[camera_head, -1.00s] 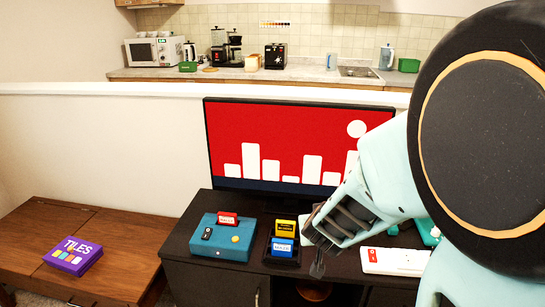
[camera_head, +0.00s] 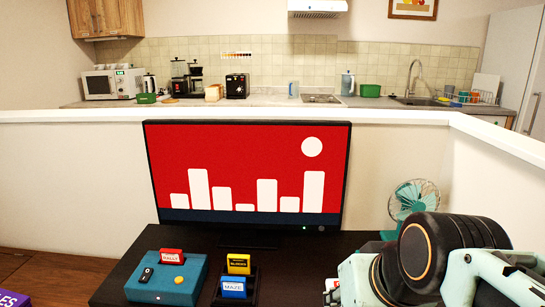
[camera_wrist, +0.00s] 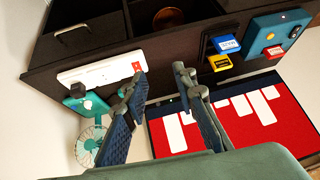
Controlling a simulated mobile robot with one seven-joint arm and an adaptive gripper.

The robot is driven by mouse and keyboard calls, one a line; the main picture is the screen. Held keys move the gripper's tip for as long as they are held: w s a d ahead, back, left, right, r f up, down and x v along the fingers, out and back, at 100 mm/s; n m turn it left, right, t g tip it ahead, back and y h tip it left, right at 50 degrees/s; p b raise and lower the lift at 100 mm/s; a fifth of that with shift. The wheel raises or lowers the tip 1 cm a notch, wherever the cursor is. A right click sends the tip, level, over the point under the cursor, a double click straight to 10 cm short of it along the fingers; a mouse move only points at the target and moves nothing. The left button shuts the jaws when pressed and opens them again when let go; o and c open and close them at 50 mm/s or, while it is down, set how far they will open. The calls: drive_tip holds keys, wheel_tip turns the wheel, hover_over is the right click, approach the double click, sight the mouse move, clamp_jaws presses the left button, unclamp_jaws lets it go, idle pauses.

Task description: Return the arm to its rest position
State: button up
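My arm is folded at the lower right of the head view, with its dark round joint and pale links in front of the desk's right part. My gripper's fingertips cannot be made out there. In the wrist view my gripper (camera_wrist: 160,90) is open, with its two dark padded fingers apart and nothing between them. The wrist view looks at the desk upside down, with a white power strip (camera_wrist: 103,71) beyond the left finger.
The desk (camera_head: 290,265) holds a monitor (camera_head: 250,180), a teal console (camera_head: 168,285) with a red cartridge (camera_head: 171,256), and a black holder with yellow (camera_head: 239,263) and blue (camera_head: 233,287) cartridges. A teal fan (camera_head: 413,198) stands close behind my arm. A low white wall (camera_head: 75,190) runs behind.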

drive_tip(key=s+d+f+g+h, duration=0.1)
drive_tip(key=s+d+f, duration=0.1)
drive_tip(key=s, duration=0.2)
wheel_tip(320, 180, up, 34)
drive_tip(key=p, duration=3.3)
drive_tip(key=shift+w, duration=0.15)
drive_tip(key=shift+a, duration=0.15)
